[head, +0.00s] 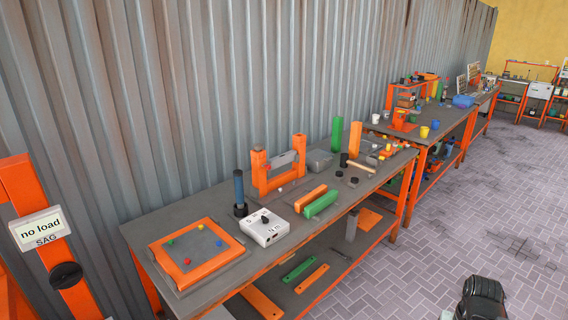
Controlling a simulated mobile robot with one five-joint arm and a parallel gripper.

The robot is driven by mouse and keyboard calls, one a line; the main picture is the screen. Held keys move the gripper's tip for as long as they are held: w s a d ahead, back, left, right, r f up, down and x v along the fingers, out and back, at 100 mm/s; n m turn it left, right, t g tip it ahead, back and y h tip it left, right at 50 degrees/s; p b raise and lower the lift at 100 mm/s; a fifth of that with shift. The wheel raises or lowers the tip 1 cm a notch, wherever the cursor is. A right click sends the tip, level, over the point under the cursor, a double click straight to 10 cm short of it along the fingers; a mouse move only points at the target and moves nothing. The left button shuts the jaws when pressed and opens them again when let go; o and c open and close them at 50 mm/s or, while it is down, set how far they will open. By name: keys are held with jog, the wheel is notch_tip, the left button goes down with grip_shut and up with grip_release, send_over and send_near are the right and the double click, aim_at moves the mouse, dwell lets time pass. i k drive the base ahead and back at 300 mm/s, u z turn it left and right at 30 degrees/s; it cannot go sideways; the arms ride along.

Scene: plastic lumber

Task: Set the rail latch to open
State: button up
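An orange upright frame (258,174) stands at the back of the near workbench, against the corrugated wall. My gripper's fingers do not show. A dark rounded part at the bottom right edge may be mine.
The grey workbench (190,213) carries an orange tray (195,254) with small coloured pegs, a dark upright cylinder (239,190), green and orange bars (320,204) and a hammer. Paved floor at right is mostly clear.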

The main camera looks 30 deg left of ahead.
aim_at(267, 165)
jog(key=i, duration=0.8)
jog(key=u, duration=2.55)
